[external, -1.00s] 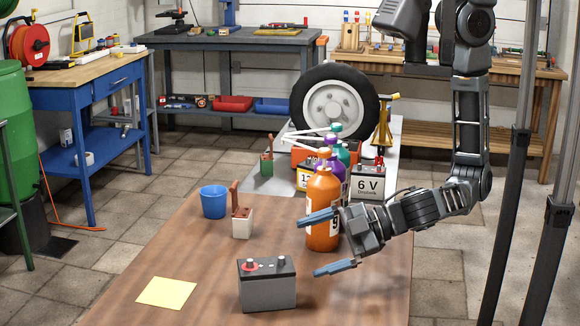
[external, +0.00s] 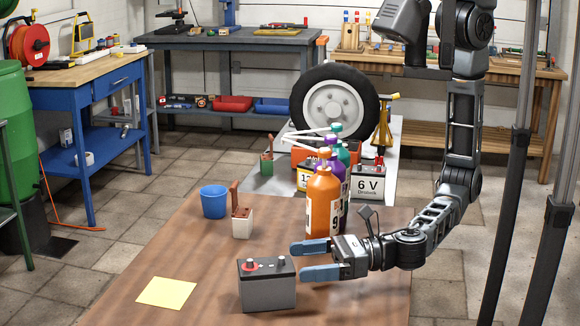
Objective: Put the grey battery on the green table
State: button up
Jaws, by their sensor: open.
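The grey battery (external: 267,288) stands upright near the front of the brown wooden table (external: 165,258). It has a red-ringed terminal on top. My gripper (external: 308,260) is open just to the right of the battery, with its blue-grey fingers pointing left towards it. The near finger's tip looks close to the battery's right side; I cannot tell whether it touches. Nothing is between the fingers. I see no table with a green top in this view.
An orange bottle (external: 323,205) with purple and green ones behind it stands close behind my gripper. A blue cup (external: 214,202), a white block with a brown handle (external: 242,222) and a yellow sheet (external: 167,292) are on the brown table. A 6 V battery (external: 369,186) stands farther back.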

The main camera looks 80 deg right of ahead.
aim_at(268, 266)
jog(key=shift+w+a+n, duration=0.2)
jog(key=shift+w+n, duration=0.1)
jog(key=shift+n, duration=0.1)
jog(key=shift+x, duration=0.9)
jog(key=shift+f+p+x, duration=0.15)
jog(key=shift+f+x, duration=0.05)
jog(key=shift+x, duration=0.7)
jog(key=shift+f+p+x, duration=0.1)
jog(key=shift+f+x, duration=0.1)
jog(key=shift+x, duration=0.7)
jog(key=shift+f+p+x, duration=0.15)
jog(key=shift+f+x, duration=0.05)
jog(key=shift+x, duration=0.7)
jog(key=shift+c, duration=0.3)
grip_shut()
jog(key=shift+r, duration=0.15)
